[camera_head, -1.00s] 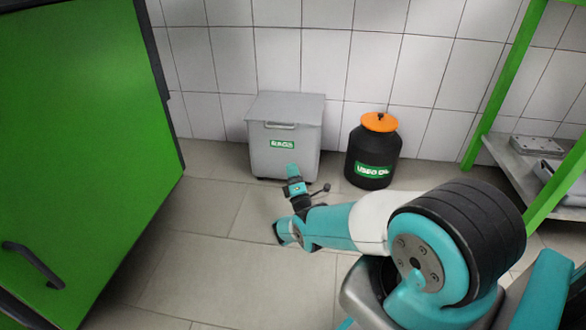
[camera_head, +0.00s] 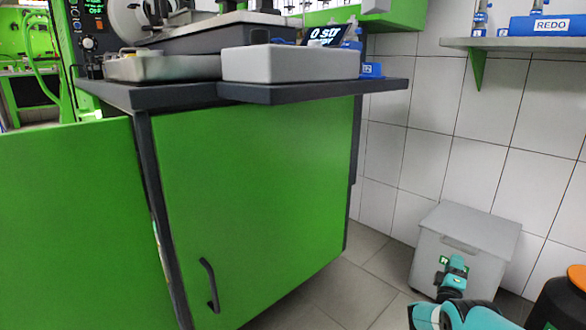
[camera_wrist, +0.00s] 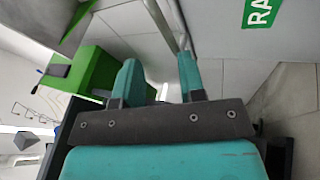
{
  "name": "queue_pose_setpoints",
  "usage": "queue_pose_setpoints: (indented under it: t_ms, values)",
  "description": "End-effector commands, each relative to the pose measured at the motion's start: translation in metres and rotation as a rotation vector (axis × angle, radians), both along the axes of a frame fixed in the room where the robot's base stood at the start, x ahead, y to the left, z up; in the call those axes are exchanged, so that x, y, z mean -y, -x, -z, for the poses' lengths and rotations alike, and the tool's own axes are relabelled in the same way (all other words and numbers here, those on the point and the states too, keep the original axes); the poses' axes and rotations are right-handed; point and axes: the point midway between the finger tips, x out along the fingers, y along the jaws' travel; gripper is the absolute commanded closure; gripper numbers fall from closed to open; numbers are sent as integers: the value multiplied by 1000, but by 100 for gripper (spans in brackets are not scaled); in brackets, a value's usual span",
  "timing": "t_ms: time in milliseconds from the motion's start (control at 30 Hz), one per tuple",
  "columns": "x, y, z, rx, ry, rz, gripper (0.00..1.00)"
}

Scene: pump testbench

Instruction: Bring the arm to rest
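My arm shows at the lower right of the head view, teal and partly cut off by the bottom edge. My gripper (camera_head: 455,266) is in front of the grey rags bin (camera_head: 463,248), overlapping it in the picture. Whether it touches the bin cannot be told. In the wrist view, the two teal fingers of my gripper (camera_wrist: 160,65) stand apart with nothing held between them. Most of my arm is out of frame.
A green cabinet (camera_head: 250,200) with a dark handle and dark worktop (camera_head: 385,87) fills the left and middle. A black used-oil drum (camera_head: 562,302) with an orange lid stands at the lower right. A wall shelf (camera_head: 500,43) is above. Some floor (camera_head: 350,285) is clear between cabinet and bin.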

Motion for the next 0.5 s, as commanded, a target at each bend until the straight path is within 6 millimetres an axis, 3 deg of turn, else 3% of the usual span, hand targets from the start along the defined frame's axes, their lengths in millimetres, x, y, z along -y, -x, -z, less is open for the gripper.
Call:
queue_pose_setpoints:
  t_ms: [33,167,300,400,500]
  values:
    - [-2,-22,-30,13,-88,-6,63]
    - [-12,-60,-74,8,-319,-17,63]
    - [-40,-89,-129,-26,-578,-38,63]
    - [-70,-98,-169,-80,-771,-57,63]
    - [-108,-94,-208,-157,-951,-76,63]
